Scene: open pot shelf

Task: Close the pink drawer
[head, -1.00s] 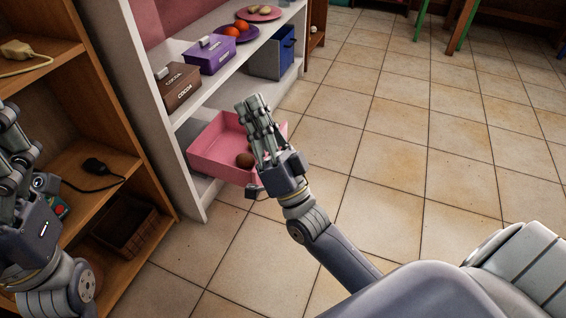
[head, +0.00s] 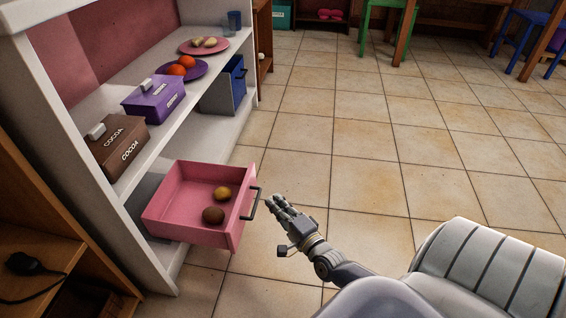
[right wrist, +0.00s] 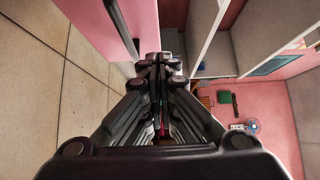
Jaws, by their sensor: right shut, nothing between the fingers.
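The pink drawer (head: 200,205) is pulled out from the lower part of the white shelf, with its dark bar handle (head: 251,203) on its front. Two roundish items, one yellow-brown (head: 222,193) and one dark brown (head: 213,215), lie inside it. My right gripper (head: 274,202) is shut and empty, just to the right of the handle and the drawer front. It looks apart from the handle, though the exact gap is hard to tell. In the right wrist view the shut fingers (right wrist: 161,62) point up the picture, beside the pink drawer front (right wrist: 90,22) and the handle (right wrist: 122,25). My left gripper is not in view.
The white shelf (head: 75,150) holds a brown cocoa box (head: 117,148), a purple box (head: 154,98), plates with food and a blue drawer (head: 238,78). A wooden shelf (head: 40,250) stands at the left. The tiled floor (head: 350,150) to the right is clear.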

